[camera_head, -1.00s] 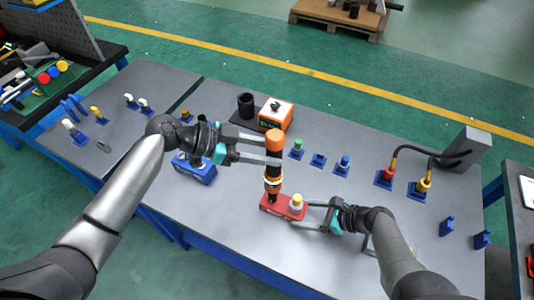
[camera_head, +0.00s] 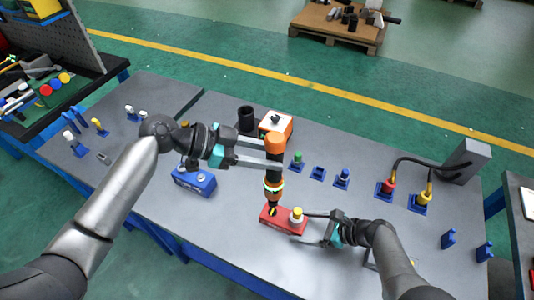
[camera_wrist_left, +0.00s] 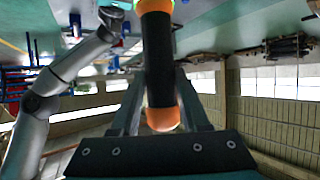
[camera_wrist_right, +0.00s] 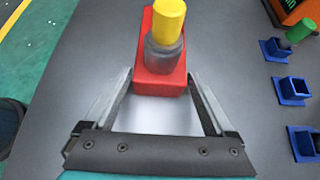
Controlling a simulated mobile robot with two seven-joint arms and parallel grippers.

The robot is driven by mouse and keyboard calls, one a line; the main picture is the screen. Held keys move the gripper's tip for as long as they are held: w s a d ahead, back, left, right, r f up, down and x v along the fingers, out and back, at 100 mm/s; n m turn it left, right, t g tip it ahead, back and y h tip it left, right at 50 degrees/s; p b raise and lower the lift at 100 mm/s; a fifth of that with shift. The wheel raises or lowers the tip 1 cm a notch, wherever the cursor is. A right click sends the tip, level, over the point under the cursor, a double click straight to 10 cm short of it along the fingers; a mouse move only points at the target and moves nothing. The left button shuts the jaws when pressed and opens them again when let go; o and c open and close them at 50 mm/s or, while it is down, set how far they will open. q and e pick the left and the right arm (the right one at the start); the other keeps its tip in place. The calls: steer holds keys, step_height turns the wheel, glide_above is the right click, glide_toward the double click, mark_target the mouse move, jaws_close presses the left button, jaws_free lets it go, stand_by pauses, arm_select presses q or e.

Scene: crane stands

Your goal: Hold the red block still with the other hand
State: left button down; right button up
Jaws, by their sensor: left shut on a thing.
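The red block (camera_head: 271,221) lies on the grey table and carries a yellow-topped grey peg (camera_head: 297,216) at its right end. My left gripper (camera_head: 277,157) is shut on an upright black driver with orange ends (camera_head: 274,176). The driver stands over the block's left end; I cannot tell whether its tip touches. In the left wrist view the driver (camera_wrist_left: 160,70) runs between the fingers. My right gripper (camera_wrist_right: 160,80) is open, with its fingertips either side of the near end of the red block (camera_wrist_right: 160,82), very close to its sides.
A blue block (camera_head: 194,181) lies left of the driver. An orange box (camera_head: 275,123) and a black cup (camera_head: 246,118) stand behind. Several blue holders, one with a green peg (camera_head: 297,158), and cabled plugs (camera_head: 424,195) sit to the right.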

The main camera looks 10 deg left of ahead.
steer(key=shift+o, duration=0.6)
steer(key=v, duration=1.2)
